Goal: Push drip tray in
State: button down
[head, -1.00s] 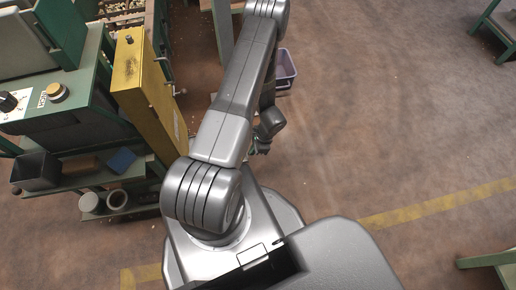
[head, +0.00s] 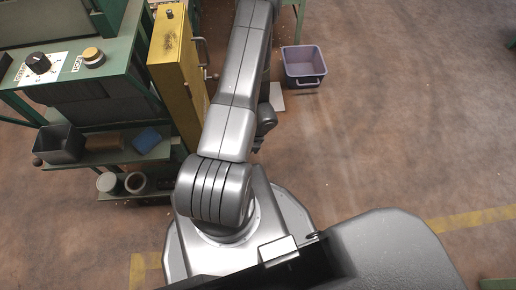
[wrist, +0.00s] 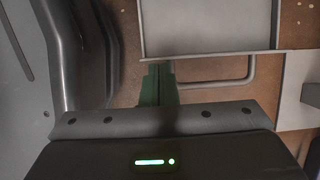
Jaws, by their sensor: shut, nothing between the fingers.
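In the wrist view a shallow grey tray (wrist: 205,28), which looks like the drip tray, lies at the top with a raised rim. A bent bar handle (wrist: 225,82) runs along its near side. My gripper (wrist: 158,72) is shut and empty, its dark green fingers together just short of the tray's near edge, at its left part. I cannot tell whether they touch it. In the head view my gripper (head: 257,146) shows small and dark beside my arm. My arm hides much of the area there, and I cannot make out the tray in that view.
A yellow cabinet panel (head: 172,60) with a handle stands left of my arm. A green-framed machine (head: 110,55) and a shelf with small bins (head: 62,143) are further left. A purple bin (head: 303,66) and a pale flat piece (head: 277,97) lie beyond my gripper. The floor to the right is clear.

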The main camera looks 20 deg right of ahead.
jog(key=shift+w+a+b, duration=0.2)
jog(key=shift+a+b, duration=0.05)
jog(key=shift+a, duration=0.6)
jog(key=shift+w+a+b, duration=0.15)
jog(key=shift+a+b, duration=0.1)
jog(key=shift+a, duration=0.55)
jog(key=shift+w+a+b, duration=0.2)
jog(key=shift+a+b, duration=0.05)
jog(key=shift+a, duration=0.6)
